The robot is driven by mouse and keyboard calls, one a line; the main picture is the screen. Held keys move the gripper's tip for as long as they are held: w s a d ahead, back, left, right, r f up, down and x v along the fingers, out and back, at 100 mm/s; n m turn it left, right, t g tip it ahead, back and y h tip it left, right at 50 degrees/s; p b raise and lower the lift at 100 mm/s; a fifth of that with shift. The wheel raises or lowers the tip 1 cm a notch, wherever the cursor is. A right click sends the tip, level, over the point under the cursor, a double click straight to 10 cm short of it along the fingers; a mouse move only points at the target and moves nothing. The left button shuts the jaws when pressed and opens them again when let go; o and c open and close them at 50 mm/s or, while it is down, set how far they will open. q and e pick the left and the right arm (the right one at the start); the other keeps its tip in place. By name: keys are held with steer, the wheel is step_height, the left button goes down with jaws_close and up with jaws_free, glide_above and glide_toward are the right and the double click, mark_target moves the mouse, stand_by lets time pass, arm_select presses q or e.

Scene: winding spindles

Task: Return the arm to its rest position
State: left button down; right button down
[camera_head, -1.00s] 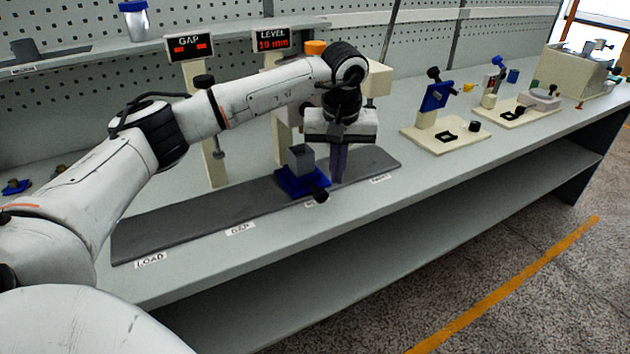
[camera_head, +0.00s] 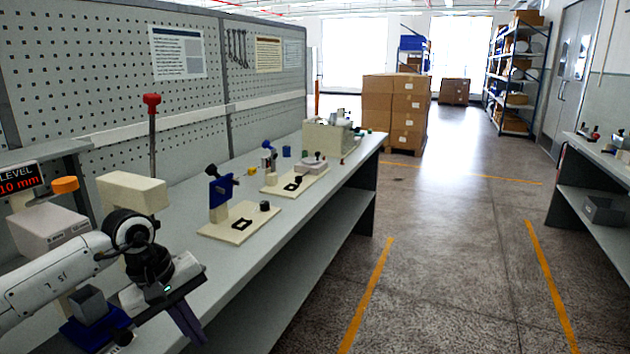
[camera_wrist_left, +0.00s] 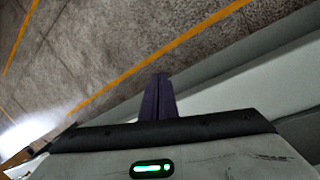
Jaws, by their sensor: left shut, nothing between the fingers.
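My left arm enters the head view from the lower left. Its gripper (camera_head: 188,325) is shut and empty, with dark purple fingers pointing down at a tilt near the bench's front edge. In the left wrist view the same fingers (camera_wrist_left: 158,97) are pressed together, with the floor and bench edge beyond them. My right gripper is not seen.
The bench (camera_head: 262,222) runs away to the back. A cream post unit (camera_head: 133,192) stands just behind my wrist. A cream base with a blue fixture (camera_head: 222,190) is farther along. The floor (camera_head: 430,270) to the right is clear. Stacked cartons (camera_head: 395,110) stand far back.

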arm_select(q)
steer(key=s+d+f+n+g+h, duration=0.1)
steer(key=s+d+n+h, duration=0.25)
steer(key=d, duration=0.65)
steer(key=s+d+f+n+h, duration=0.2)
steer(key=s+d+h, duration=0.25)
steer(key=d, duration=0.55)
steer(key=s+d+r+n+t+h, duration=0.1)
steer(key=d+r+n+t+h, duration=0.5)
steer(key=n, duration=0.7)
steer(key=a+f+n+t+y, duration=0.4)
steer(key=a+f+n+t, duration=0.1)
steer(key=n, duration=0.8)
steer(key=a+f+n+t+y, duration=0.4)
steer(key=a+f+n, duration=0.15)
steer(key=n, duration=0.85)
steer(key=s+a+f+n+g+y, duration=0.3)
steer(key=s+a+f+n, duration=0.1)
steer(key=s+f+n, duration=0.4)
steer(key=s+a+f+n+g+y, duration=0.3)
steer(key=s+a+f+n+g, duration=0.1)
steer(key=s+f+n, duration=0.4)
step_height(320, 180, down, 3)
steer(key=shift+s+a+f, duration=0.15)
steer(key=shift+s+a, duration=0.25)
steer(key=shift+s, duration=0.55)
